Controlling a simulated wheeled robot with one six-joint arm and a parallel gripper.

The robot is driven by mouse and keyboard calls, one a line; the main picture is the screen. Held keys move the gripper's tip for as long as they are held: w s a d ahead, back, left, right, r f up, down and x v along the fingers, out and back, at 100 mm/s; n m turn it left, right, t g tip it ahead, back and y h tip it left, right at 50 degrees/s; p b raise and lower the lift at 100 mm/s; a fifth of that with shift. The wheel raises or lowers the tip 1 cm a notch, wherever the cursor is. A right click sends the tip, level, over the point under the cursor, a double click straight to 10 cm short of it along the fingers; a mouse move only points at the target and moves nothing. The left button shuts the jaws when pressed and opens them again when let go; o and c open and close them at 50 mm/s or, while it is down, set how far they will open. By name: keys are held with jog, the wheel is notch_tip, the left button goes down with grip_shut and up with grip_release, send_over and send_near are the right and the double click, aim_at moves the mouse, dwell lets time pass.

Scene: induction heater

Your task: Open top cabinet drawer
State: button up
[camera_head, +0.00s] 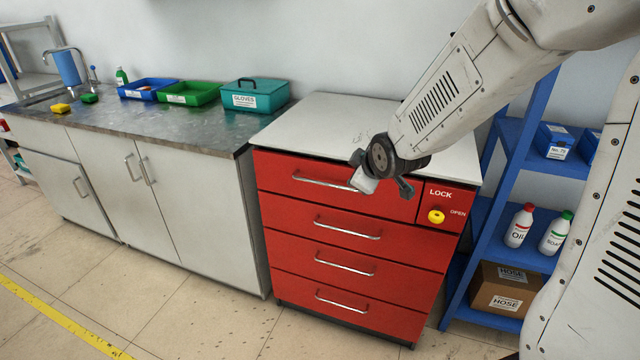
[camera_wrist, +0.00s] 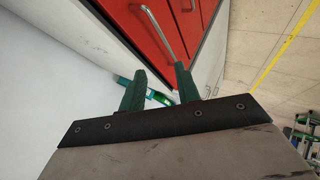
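The red cabinet (camera_head: 345,215) has several drawers, all shut, under a white top. The top drawer (camera_head: 275,172) has a silver bar handle (camera_head: 323,182), partly hidden by my gripper at its right end. My gripper (camera_head: 384,186) is in front of the top drawer's right part, its two fingers apart. In the wrist view my gripper (camera_wrist: 160,75) is open with nothing between its fingers. A silver handle (camera_wrist: 163,32) on a red front shows just beyond the fingertips, its lower end close to the right finger. I cannot tell whether they touch.
A yellow knob (camera_head: 436,216) sits on the LOCK/OPEN panel right of the top drawer. A blue shelf (camera_head: 510,160) with bottles and a box stands close on the right. A grey counter (camera_head: 190,122) with bins adjoins on the left. The floor in front is clear.

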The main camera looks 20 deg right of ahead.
aim_at(322, 184)
jog(key=w+a+f+n+t+y, duration=0.1)
jog(key=w+f+n+t, duration=0.1)
jog(key=w+f, duration=0.2)
jog(key=w+a+f+n+t, duration=0.2)
jog(key=w+f+n, duration=0.1)
jog(key=w, duration=0.4)
jog(key=w+a+f+n+t+y, duration=0.1)
jog(key=w+f+n+t, duration=0.1)
jog(key=w+f, duration=0.4)
jog(key=shift+a+n+t+y, duration=0.15)
jog(key=shift+n+t+y, duration=0.15)
jog(key=shift+n, duration=0.4)
grip_shut()
